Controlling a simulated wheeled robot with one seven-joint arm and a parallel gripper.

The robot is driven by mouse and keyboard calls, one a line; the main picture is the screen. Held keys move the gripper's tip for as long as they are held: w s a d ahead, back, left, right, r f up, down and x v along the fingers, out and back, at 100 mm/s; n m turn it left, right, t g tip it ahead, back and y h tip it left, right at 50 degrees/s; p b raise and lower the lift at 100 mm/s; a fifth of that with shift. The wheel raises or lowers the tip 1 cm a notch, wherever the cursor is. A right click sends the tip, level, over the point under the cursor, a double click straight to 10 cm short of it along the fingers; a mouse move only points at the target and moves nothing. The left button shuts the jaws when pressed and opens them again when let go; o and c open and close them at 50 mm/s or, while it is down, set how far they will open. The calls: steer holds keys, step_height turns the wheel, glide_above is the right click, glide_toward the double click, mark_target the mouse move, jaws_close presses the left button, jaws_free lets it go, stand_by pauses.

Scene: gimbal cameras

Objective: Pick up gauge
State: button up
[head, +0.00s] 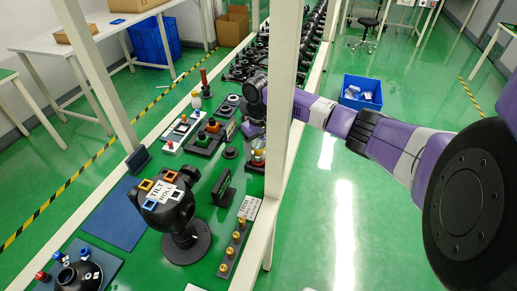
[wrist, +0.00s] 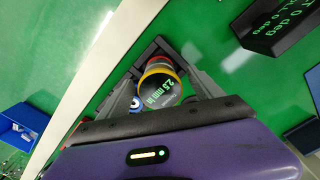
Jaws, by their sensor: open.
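The gauge (wrist: 161,88) is a round dial with a dark face, green text reading "2.5 mm in", and yellow and red rings. In the wrist view it sits between the two fingers of my open gripper (wrist: 160,62), just ahead of the palm; contact with the fingers cannot be told. In the head view the gauge (head: 258,157) shows partly behind the white post, below my gripper (head: 254,133), which is small and partly hidden there.
A black display block (head: 223,187) stands close to the gauge. The tilt/roll gimbal (head: 168,203) is nearer on the green bench. A white post (head: 284,95) rises beside my arm. A row of brass knobs (head: 234,245) lies at the front right.

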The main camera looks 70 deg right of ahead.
jaws_close()
stand_by(0.3)
steer(key=shift+r, duration=0.15)
